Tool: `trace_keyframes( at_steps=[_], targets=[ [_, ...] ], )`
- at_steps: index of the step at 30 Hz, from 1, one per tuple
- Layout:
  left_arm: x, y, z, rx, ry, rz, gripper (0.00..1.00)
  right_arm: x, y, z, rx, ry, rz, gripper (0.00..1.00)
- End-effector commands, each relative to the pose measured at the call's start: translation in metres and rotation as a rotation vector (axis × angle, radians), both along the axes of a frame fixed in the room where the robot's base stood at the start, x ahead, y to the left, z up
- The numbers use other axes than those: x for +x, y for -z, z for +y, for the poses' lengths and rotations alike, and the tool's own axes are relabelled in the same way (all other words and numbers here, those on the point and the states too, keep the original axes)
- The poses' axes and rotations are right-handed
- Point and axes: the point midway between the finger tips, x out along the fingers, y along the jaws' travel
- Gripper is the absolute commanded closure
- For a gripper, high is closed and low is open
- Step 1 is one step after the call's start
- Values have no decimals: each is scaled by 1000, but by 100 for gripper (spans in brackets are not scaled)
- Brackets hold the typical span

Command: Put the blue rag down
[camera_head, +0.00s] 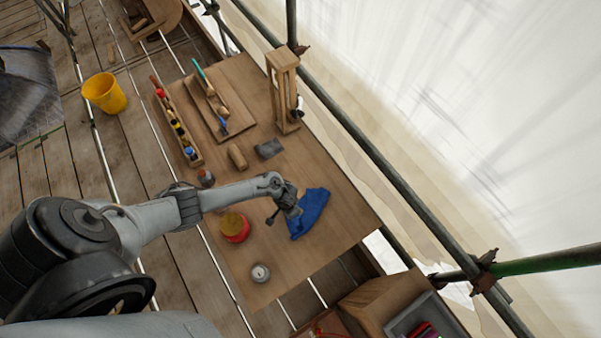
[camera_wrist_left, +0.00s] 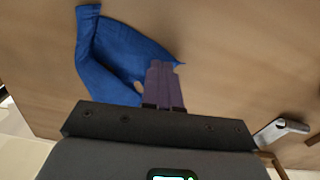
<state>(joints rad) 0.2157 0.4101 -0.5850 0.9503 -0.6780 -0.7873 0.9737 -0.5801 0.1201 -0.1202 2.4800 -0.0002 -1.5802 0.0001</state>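The blue rag (camera_head: 312,211) is crumpled over the right part of the wooden table, close to its surface; whether it touches the wood is unclear. My left gripper (camera_head: 291,209) is at the rag's left edge. In the left wrist view, the rag (camera_wrist_left: 115,55) spreads from the fingers up to the upper left. The purple fingers of my left gripper (camera_wrist_left: 160,68) are close together, and they appear shut on the rag's edge. The pinched cloth is mostly hidden by the fingers. My right gripper is not in view.
A red pot (camera_head: 235,228) and a small grey tin (camera_head: 260,273) stand left of the rag. A wooden block (camera_head: 237,157), a grey block (camera_head: 269,149) and a wooden frame (camera_head: 284,88) are farther back. The table (camera_head: 330,240) is bare right and front of the rag.

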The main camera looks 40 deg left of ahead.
Motion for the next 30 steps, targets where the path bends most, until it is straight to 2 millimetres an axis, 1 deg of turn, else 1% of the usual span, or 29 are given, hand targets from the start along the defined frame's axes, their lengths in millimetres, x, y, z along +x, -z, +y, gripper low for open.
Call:
trace_keyframes(
  at_steps=[1, 3, 7, 11, 13, 15, 18, 24, 30],
  targets=[
    [0, 8, 0, -1, 0, -1, 100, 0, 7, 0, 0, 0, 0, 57],
    [1, 10, 0, -1, 0, -1, 100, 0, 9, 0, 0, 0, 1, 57],
    [1, 1, 0, -1, 0, -2, 100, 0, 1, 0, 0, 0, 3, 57],
    [1, -19, -1, -1, -1, -1, 100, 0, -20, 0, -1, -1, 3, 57],
    [0, -34, -1, -2, -1, -1, 100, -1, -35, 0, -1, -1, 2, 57],
    [0, -37, -1, -4, 1, -3, 100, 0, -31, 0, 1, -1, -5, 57],
    [0, -56, 0, -2, 2, -4, 100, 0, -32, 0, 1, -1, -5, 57],
    [1, -79, -1, -3, 0, -2, 100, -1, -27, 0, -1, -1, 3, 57],
    [-1, -83, 0, -1, 0, 2, 100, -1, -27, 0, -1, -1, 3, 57]
  ],
)
